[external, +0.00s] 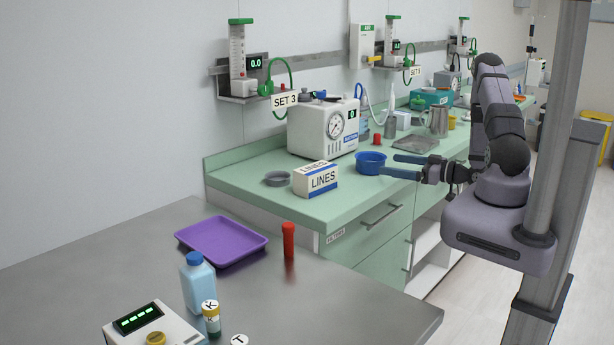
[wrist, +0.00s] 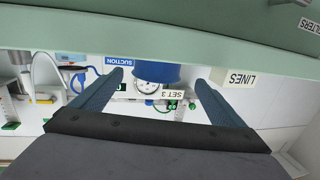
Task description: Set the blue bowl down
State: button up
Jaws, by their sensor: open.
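The blue bowl (external: 371,160) sits upright on the green counter (external: 345,208), near its front edge, just right of the LINES box. My gripper (external: 385,165) reaches in from the right at about bowl height, with its two blue fingers apart. In the wrist view, which is upside down, the bowl (wrist: 157,73) shows between the open fingertips (wrist: 160,80), with a gap on each side. The fingers do not appear to touch it. The bowl's inside is hidden in the wrist view.
The LINES box (external: 316,180) and a grey dish (external: 277,179) stand left of the bowl. The white suction unit (external: 323,127) is behind it. A metal tray (external: 415,145) and a jug (external: 439,122) stand farther along the counter. A purple tray (external: 222,240) lies on the steel table.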

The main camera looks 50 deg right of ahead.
aim_at(384, 163)
jog(key=shift+s+f, duration=0.2)
jog(key=shift+f, duration=0.2)
jog(key=shift+p+x, duration=0.35)
jog(key=shift+x, duration=0.8)
jog(key=shift+w+r+p, duration=0.2)
jog(key=shift+w+p, duration=0.2)
jog(key=shift+w, duration=0.1)
jog(key=shift+d+p+x, duration=0.1)
jog(key=shift+p+x, duration=0.3)
jog(key=shift+x, duration=0.65)
jog(key=shift+d+p+x, duration=0.15)
jog(key=shift+p+x, duration=0.2)
jog(key=shift+x, duration=0.65)
jog(key=shift+c, duration=0.5)
jog(key=c, duration=1.2)
jog(key=shift+o, duration=0.2)
jog(key=shift+r, duration=0.1)
notch_tip(384, 163, up, 10)
